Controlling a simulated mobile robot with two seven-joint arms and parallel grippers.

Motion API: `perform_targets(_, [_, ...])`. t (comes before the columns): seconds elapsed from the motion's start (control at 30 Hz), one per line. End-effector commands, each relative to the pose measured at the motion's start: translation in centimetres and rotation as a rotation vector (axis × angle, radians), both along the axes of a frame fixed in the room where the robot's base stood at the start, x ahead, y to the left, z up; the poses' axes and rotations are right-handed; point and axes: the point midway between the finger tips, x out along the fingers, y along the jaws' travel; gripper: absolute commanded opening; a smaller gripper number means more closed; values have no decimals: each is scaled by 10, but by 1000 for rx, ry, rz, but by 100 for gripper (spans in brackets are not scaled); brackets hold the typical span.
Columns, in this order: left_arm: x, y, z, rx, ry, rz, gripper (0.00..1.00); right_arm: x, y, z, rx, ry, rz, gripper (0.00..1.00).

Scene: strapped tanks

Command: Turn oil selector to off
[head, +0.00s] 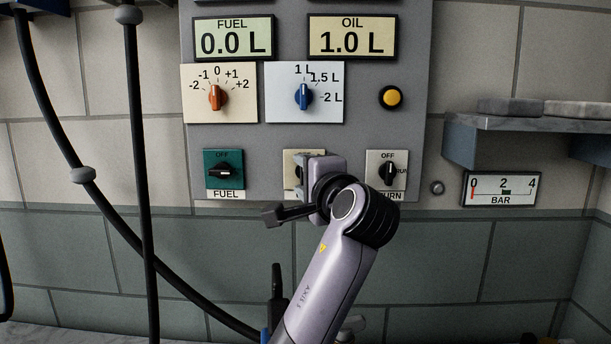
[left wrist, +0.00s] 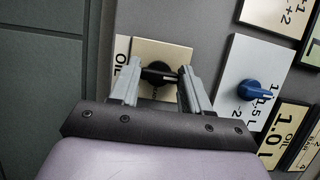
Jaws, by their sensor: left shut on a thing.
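The oil selector is a cream plate (left wrist: 122,48) marked OIL with a black knob (left wrist: 158,74). In the left wrist view the picture is turned, and the knob's long side lies roughly across, between the two fingers. I cannot read which mark it points to. In the head view the selector plate (head: 290,158) is mostly hidden behind my left gripper (head: 302,185), in the middle of the lower row. In the left wrist view my left gripper (left wrist: 160,72) is shut on the knob, one finger at each side. My right gripper is not in view.
The green fuel selector (head: 223,170) is on the left and the burn selector (head: 387,168) close on the right. Above are an orange knob (head: 216,97), a blue knob (head: 304,96) and a yellow button (head: 390,97). Black hoses (head: 140,150) hang at the left.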

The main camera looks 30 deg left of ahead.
Motion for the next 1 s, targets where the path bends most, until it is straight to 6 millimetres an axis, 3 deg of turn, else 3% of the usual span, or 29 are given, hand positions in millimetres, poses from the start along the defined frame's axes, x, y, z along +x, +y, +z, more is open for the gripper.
perform_targets(0.1, [0, 0, -1, -5, 0, 0, 16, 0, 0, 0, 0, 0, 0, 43])
perform_targets(0.13, [0, 0, -1, -5, 0, 0, 50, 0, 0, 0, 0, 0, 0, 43])
perform_targets(0.2, [0, 0, -1, -4, 0, 0, 72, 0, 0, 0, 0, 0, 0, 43])
perform_targets(0.57, [-3, -4, -1, -2, -1, -2, 72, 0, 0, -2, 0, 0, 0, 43])
perform_targets(1.0, [-44, -50, -1, -3, -1, -2, 72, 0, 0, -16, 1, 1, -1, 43])
